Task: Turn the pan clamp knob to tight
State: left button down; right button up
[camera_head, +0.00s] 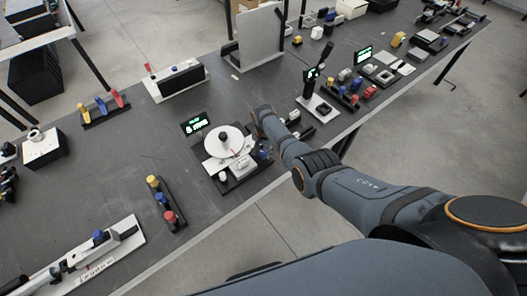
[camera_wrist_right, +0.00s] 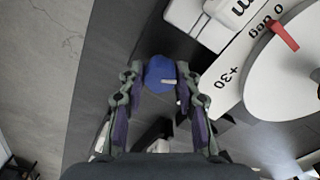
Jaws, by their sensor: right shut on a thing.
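In the wrist view a blue knob (camera_wrist_right: 160,73) with a short white mark sits between the fingers of my right gripper (camera_wrist_right: 163,78), which is shut on it. The mark points to the right in that view. Beside it is a round white dial (camera_wrist_right: 285,85) with degree marks and a red pointer (camera_wrist_right: 279,34). In the head view the white dial (camera_head: 221,145) stands on a dark base, and my right gripper (camera_head: 262,117) reaches down at its far right side. My left gripper is not in view.
A small screen with green text (camera_head: 195,124) stands behind the dial. A rail with yellow, blue and red knobs (camera_head: 163,203) lies to the left. A white-based tool stand (camera_head: 318,106) is right of my gripper.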

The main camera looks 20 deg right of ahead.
aim_at(264, 152)
jog(key=o, duration=1.2)
jog(key=shift+c, duration=0.2)
jog(key=shift+r, duration=0.1)
notch_tip(264, 152, up, 12)
